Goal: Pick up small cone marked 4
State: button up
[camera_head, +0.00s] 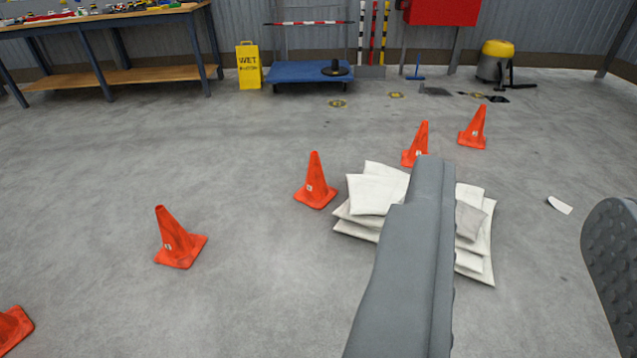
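Several small orange cones stand upright on the grey floor. One cone (316,182) is left of a stack of white pads, and another cone (177,241) is nearer and further left. A cone (13,328) is cut off at the lower left edge. Two more stand behind the pads: one cone (416,143) partly hidden by my finger, and one cone (474,129) further right. Small white labels show on some, but I cannot read which is marked 4. My gripper (522,188) is open, its two grey fingers wide apart, with no cone held between them.
The stacked white pads (376,192) lie beyond my left finger, partly hidden. A white scrap (559,205) lies at right. At the back are a workbench (150,75), yellow wet-floor sign (249,66), blue trolley (292,72) and yellow-topped vacuum (494,62). The left floor is mostly clear.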

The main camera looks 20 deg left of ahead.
aim_at(316, 194)
jog(key=i+j+u, duration=0.35)
jog(key=i, duration=1.25)
jog(key=i+u, duration=0.4)
jog(key=i, duration=1.15)
jog(key=l, duration=0.1)
